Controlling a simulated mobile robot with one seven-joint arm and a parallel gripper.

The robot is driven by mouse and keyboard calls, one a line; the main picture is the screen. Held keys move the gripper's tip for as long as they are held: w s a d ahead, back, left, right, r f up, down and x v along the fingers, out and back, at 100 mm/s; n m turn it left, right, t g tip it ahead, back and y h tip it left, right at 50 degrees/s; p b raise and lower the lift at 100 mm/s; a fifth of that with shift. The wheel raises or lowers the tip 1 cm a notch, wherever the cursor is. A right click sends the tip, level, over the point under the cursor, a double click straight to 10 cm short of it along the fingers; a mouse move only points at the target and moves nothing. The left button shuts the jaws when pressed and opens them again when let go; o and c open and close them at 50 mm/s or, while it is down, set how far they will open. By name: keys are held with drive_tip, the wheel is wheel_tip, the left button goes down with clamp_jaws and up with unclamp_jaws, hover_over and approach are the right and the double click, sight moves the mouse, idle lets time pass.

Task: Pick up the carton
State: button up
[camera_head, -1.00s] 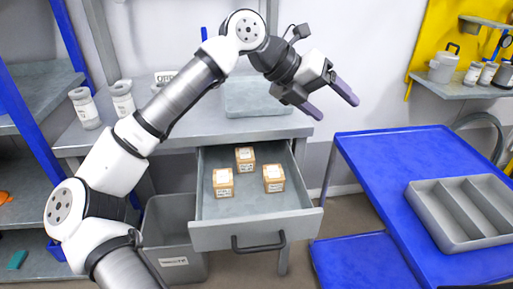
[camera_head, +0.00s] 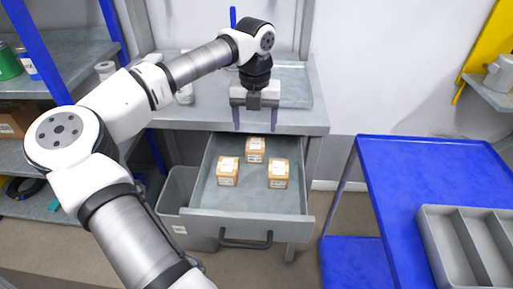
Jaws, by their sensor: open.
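Three small brown cartons with white labels sit in the open grey drawer (camera_head: 241,228). One carton (camera_head: 255,150) is at the back, one carton (camera_head: 228,171) at the front left and one carton (camera_head: 278,174) at the front right. They stand apart with bare drawer floor around them. My gripper (camera_head: 255,128) points down with its two dark fingers spread and nothing between them. In the picture its fingertips are just above the back carton, near the bench's front edge. I cannot tell the exact height gap.
The grey bench (camera_head: 305,118) stands behind and above the drawer, with a grey tray (camera_head: 296,88) on it. A grey bin (camera_head: 180,190) is at the drawer's left. A blue cart (camera_head: 400,170) with a grey divided tray (camera_head: 434,238) stands at the right.

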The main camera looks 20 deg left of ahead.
sight(255, 150)
wheel_tip(255, 150, down, 4)
drive_tip(key=shift+r, duration=0.2)
drive_tip(key=shift+s+f+p, duration=0.15)
drive_tip(key=shift+f+p, duration=0.25)
drive_tip(key=shift+f, duration=1)
drive_tip(key=shift+s+f+p, duration=0.1)
drive_tip(key=shift+f+p, duration=0.3)
drive_tip(key=shift+f, duration=0.95)
drive_tip(key=shift+c, duration=0.3)
drive_tip(key=c, duration=1)
drive_tip(key=shift+r, duration=0.2)
